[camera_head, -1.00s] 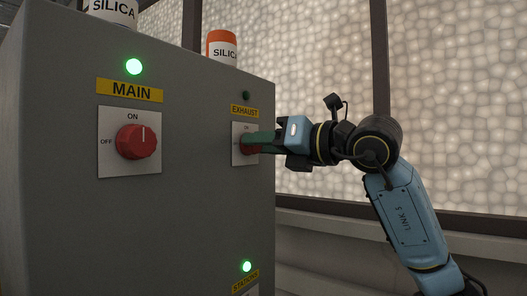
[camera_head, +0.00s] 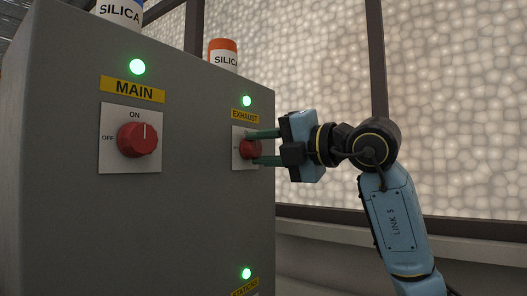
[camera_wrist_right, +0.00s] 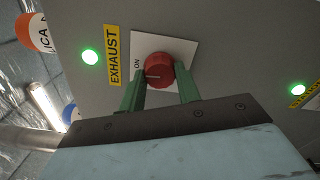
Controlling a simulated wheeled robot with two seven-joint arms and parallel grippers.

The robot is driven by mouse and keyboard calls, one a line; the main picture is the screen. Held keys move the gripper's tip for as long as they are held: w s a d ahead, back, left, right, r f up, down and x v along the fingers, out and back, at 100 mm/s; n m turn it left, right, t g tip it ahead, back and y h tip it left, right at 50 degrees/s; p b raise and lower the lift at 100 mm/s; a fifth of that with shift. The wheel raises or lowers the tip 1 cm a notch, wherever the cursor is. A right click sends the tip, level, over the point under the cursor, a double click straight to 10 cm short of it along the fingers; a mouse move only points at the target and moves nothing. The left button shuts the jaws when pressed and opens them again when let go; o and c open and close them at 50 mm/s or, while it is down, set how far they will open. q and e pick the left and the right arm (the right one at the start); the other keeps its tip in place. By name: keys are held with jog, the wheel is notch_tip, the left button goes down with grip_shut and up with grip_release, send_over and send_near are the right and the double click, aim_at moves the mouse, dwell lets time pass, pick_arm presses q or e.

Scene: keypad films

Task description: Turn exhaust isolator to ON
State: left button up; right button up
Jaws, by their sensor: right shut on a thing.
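The exhaust isolator is a red rotary knob (camera_head: 248,149) on a white plate below the yellow EXHAUST label (camera_head: 245,115). It also shows in the right wrist view (camera_wrist_right: 159,68), where its pale mark points towards the word ON. My right gripper (camera_head: 257,147) is shut on the knob, with one green finger above it and one below. In the right wrist view the fingers stand on opposite sides of the knob. The green lamp (camera_head: 246,101) above the EXHAUST label is lit. My left gripper is not in view.
The grey cabinet (camera_head: 200,225) also carries the MAIN knob (camera_head: 138,139), its mark towards ON, under a lit green lamp (camera_head: 138,67). A lower STATIONS lamp (camera_head: 246,274) is lit green. Two SILICA containers stand on top, one orange-topped (camera_head: 223,52).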

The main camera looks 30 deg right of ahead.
jog(key=shift+m, duration=0.6)
jog(key=o, duration=1)
jog(key=shift+s, duration=0.1)
jog(key=b+v, duration=0.3)
jog(key=v, duration=1)
jog(key=shift+s+d, duration=0.1)
